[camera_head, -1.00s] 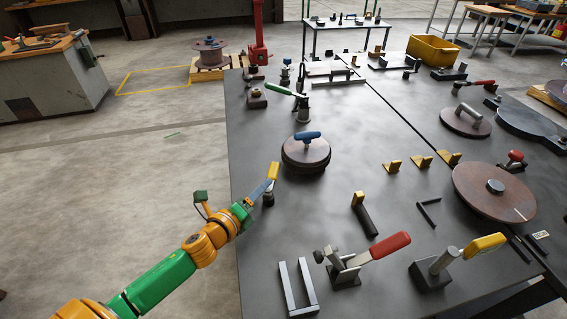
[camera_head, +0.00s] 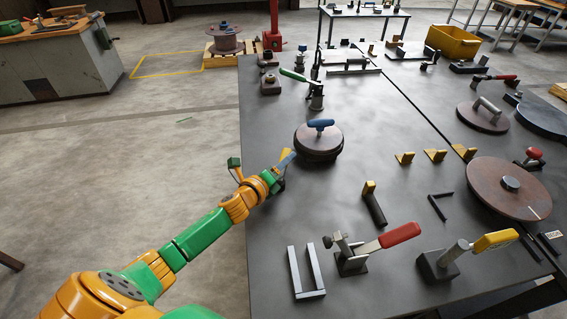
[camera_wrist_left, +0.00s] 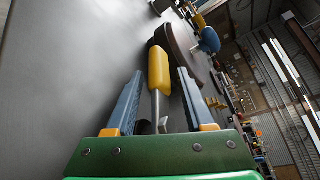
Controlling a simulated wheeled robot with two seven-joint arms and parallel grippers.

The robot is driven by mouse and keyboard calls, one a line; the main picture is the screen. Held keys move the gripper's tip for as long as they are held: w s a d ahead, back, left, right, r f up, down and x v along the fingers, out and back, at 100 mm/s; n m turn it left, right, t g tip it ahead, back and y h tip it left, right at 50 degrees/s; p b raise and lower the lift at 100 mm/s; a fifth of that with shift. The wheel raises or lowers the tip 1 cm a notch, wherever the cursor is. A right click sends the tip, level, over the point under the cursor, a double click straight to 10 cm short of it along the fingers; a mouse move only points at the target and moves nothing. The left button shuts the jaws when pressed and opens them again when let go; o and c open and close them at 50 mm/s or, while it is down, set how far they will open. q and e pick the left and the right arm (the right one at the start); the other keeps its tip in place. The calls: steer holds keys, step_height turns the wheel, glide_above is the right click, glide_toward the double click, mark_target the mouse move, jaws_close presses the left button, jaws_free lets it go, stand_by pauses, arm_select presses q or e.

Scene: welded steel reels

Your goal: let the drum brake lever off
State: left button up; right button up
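A lever with a yellow grip (camera_head: 285,154) stands at the left edge of the dark steel table, just left of a round brown drum (camera_head: 318,146) with a blue handle (camera_head: 320,124) on top. My left gripper (camera_head: 289,160) is at this lever and hides much of it. In the left wrist view, the yellow grip (camera_wrist_left: 159,68) and its metal shank lie between the two blue-grey fingers of my left gripper (camera_wrist_left: 158,78). The fingers are apart, with a gap on both sides of the lever. My right gripper is not in view.
A red-handled clamp (camera_head: 398,235), a yellow-handled lever (camera_head: 494,241) and a U-shaped steel bracket (camera_head: 306,272) are at the table's near side. A green-handled clamp (camera_head: 300,76) stands behind the drum. A large brown disc (camera_head: 480,187) lies at the right.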

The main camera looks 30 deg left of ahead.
arm_select(q)
jaws_close()
stand_by(1.2)
